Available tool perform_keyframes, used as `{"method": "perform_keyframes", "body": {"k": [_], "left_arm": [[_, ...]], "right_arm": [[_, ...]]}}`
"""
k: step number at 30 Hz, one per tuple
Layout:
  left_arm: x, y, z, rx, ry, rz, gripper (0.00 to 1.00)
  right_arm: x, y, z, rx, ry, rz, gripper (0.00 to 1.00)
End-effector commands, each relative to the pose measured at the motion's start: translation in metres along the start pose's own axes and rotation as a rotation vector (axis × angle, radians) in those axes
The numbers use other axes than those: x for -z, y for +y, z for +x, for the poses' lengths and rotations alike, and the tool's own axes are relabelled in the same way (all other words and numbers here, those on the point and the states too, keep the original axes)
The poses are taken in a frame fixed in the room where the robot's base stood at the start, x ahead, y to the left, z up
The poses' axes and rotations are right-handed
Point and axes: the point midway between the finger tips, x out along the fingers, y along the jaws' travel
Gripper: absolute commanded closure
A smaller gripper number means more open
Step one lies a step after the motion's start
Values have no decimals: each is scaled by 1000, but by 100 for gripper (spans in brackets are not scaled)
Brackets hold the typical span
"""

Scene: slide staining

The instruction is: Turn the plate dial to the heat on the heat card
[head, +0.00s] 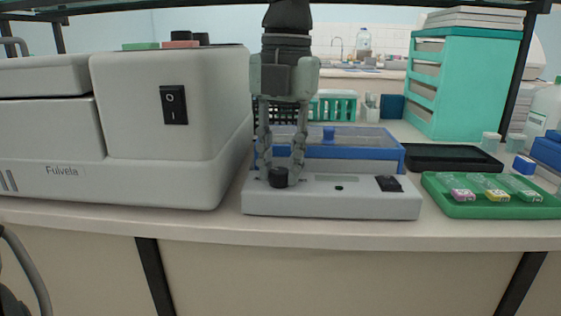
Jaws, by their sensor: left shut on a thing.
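The heating plate (330,205) is a low white unit near the table's front edge, with a blue-framed clear lid part (360,142) behind its front panel. A black round dial (278,178) stands at the left of that panel. My left gripper (281,170) points down over it, its two grey fingers shut on the dial from both sides. The fingers hide part of the dial, and I cannot make out its pointer or marks. A small dark display (339,188) and a black switch (388,184) sit further right. I cannot make out a heat card. My right gripper is not in view.
A large white Fulvela machine (170,130) stands close on the left. On the right are a green tray (455,209) with several slides or cassettes, a black tray (430,166) and a teal shelf unit (470,85). A narrow counter strip runs along the front.

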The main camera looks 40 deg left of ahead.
Motion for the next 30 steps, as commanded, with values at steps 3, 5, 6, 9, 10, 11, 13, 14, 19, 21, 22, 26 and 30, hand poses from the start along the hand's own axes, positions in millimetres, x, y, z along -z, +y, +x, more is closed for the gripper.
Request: {"method": "perform_keyframes", "body": {"k": [3,5,6,9,10,11,13,14,19,21,22,26,30], "left_arm": [[0,0,0,0,-2,39,100],[0,0,0,-1,-4,70,100],[0,0,0,-1,-5,93,100],[0,0,0,-1,-8,166,100],[0,0,0,-1,-9,190,100],[0,0,0,-1,-11,216,100],[0,0,0,-1,-14,280,100],[0,0,0,0,-15,308,100],[1,0,-1,0,-22,470,100],[1,0,0,0,-25,536,100],[1,0,0,0,-26,565,100],[1,1,0,-1,-32,688,100],[1,1,-1,0,-38,821,100]], "right_arm": [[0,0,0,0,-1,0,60],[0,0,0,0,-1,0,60],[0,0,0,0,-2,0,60],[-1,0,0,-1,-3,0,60],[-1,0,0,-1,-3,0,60],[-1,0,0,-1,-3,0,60],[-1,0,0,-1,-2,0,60],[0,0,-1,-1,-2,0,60],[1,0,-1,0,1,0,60],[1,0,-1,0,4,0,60],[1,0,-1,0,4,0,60],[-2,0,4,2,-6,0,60],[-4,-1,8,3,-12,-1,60]]}}
